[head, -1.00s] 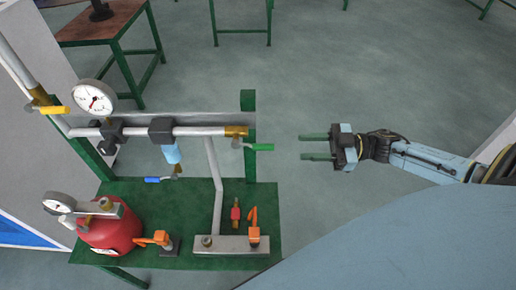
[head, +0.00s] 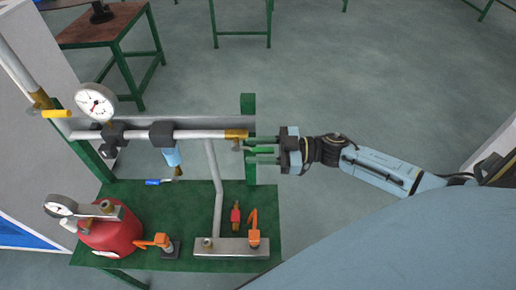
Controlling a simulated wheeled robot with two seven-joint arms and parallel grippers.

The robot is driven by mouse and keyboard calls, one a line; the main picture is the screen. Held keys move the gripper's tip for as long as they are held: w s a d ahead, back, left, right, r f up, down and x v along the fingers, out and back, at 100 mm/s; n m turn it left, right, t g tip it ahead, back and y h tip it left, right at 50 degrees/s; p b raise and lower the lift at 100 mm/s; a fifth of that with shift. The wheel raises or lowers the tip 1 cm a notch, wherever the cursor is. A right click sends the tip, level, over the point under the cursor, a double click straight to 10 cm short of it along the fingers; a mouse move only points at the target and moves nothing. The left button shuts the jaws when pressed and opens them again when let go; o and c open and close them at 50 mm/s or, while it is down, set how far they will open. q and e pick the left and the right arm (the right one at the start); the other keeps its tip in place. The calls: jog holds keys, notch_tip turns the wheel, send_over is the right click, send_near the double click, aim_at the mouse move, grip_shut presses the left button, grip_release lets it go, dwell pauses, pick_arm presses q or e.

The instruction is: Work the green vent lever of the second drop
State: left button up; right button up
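The green vent lever (head: 262,149) sits at the right end of the horizontal grey pipe (head: 205,134), by a brass fitting (head: 236,134). My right gripper (head: 250,150) reaches in from the right with its fingers pointing left. It is open, with one green finger above the lever and one below it in the picture. The lever appears between the fingers; I cannot tell whether they touch it. My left gripper is not in view.
A gauge (head: 95,103) and a blue lever (head: 158,182) are on the pipework to the left. Below, the green bench (head: 190,200) holds a red tank (head: 110,235) and orange-handled valves (head: 253,228). A yellow lever (head: 56,114) is at far left.

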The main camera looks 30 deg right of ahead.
grip_shut()
dwell(0.3)
